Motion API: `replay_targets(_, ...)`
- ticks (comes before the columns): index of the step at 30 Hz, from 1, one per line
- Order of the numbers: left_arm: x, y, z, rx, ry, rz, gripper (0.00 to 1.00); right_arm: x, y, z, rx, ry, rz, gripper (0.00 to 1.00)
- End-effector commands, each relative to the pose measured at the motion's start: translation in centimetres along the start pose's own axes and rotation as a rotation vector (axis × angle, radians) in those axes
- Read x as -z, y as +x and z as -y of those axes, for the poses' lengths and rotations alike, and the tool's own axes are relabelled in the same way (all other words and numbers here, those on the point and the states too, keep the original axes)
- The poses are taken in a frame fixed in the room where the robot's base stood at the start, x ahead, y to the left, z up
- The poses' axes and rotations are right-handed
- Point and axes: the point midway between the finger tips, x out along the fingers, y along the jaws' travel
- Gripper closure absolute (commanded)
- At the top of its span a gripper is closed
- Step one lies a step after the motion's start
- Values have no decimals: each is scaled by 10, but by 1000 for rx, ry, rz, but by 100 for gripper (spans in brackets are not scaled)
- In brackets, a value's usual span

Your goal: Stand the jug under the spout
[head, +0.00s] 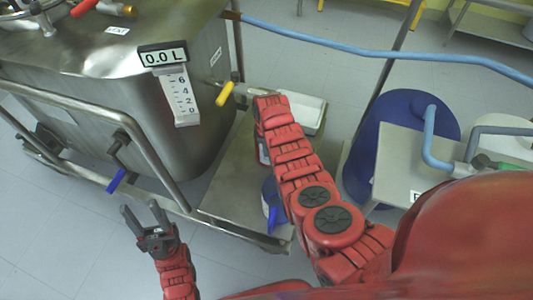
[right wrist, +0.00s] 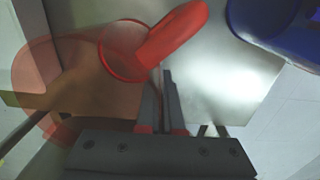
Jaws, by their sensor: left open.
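The steel tank (head: 130,85) has a spout with a yellow valve handle (head: 225,93) on its right side. A translucent red jug (right wrist: 70,75) with a solid red handle (right wrist: 175,35) shows in the right wrist view. Only a sliver of it shows beside my arm in the head view. My right gripper (right wrist: 163,80) has its fingers close together at the red handle; whether they hold it is unclear. A blue jug (head: 270,192) stands near the front of the platform, partly behind my right arm. My left gripper (head: 147,222) is open and empty.
The steel platform (head: 228,185) lies beside the tank. A white box (head: 308,110) is behind my right forearm. A display reading 0.0 L (head: 163,55) is on the tank. A blue drum (head: 365,150) and a blue hose (head: 390,52) are at the right.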

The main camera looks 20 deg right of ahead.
Motion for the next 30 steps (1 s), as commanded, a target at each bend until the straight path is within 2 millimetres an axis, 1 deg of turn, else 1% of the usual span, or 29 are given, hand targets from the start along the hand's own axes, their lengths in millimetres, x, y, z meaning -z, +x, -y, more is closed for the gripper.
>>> replay_targets(5,0,1,0,0,0,-1,50,0,-2,0,-1,0,-1,100)
replay_targets(9,0,-2,0,0,0,-1,50,0,2,0,-1,1,-1,100)
replay_targets(11,0,-1,0,0,0,0,50,0,1,0,-1,0,-1,89)
replay_targets(12,0,-1,0,0,0,-1,50,0,1,0,-1,0,-1,82)
replay_targets(15,0,-1,0,0,0,-1,50,0,1,0,-1,0,-1,67)
replay_targets(23,0,0,0,0,0,-1,50,0,1,0,-1,0,-1,67)
replay_targets(27,1,3,0,0,0,-1,50,1,-6,-1,-3,0,-2,67)
replay_targets(30,1,7,0,0,0,-1,50,1,-17,-2,-6,0,-3,67)
